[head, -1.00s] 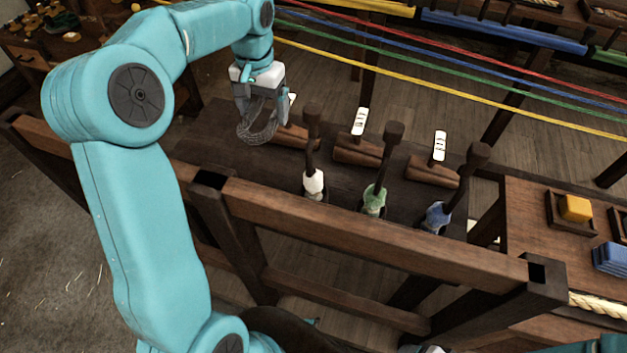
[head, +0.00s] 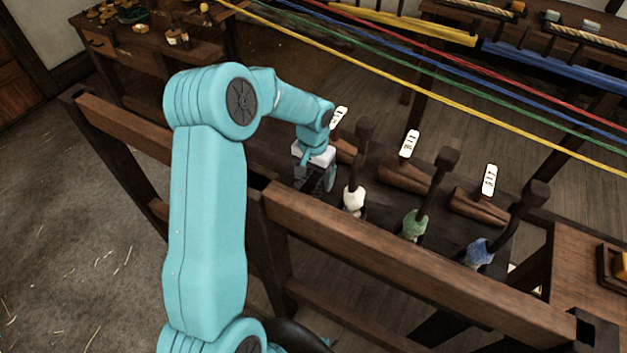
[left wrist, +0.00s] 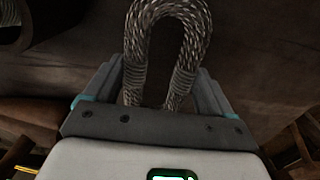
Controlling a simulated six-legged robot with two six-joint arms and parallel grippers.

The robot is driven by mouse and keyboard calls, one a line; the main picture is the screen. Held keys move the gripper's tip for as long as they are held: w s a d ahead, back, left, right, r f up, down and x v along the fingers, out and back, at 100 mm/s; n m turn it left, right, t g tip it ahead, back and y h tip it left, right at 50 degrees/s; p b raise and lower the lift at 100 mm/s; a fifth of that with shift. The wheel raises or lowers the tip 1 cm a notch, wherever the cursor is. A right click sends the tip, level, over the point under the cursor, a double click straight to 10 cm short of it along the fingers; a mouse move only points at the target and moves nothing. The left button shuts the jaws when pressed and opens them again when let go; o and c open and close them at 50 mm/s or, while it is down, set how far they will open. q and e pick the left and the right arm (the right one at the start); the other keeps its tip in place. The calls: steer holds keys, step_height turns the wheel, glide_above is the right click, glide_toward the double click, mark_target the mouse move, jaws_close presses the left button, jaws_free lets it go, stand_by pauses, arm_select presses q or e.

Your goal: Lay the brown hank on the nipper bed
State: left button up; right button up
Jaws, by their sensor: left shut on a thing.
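The hank (left wrist: 192,45) is a grey-brown twisted rope loop with bound ends in the left wrist view. Its two legs lie between the fingers of my left gripper (left wrist: 150,95), and the bend points away from the gripper. In the head view my left gripper (head: 318,182) is shut, low over the left part of the dark wooden bed (head: 385,212), left of the lever with a white part. The hank is hidden or too dark to make out there. I cannot tell whether it touches the bed. My right gripper is not in view.
Upright dark levers with white (head: 354,200), green (head: 413,224) and blue (head: 480,252) parts stand along the bed. Wooden blocks with white marked tags (head: 409,144) are behind them. A wooden rail (head: 400,255) crosses in front; coloured ropes (head: 470,100) run behind.

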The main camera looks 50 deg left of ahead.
arm_select(q)
step_height(320, 180, down, 3)
steer(key=shift+w+r, duration=0.1)
steer(key=shift+r, duration=0.05)
steer(key=shift+r, duration=0.1)
steer(key=shift+f, duration=0.2)
steer(key=o, duration=1)
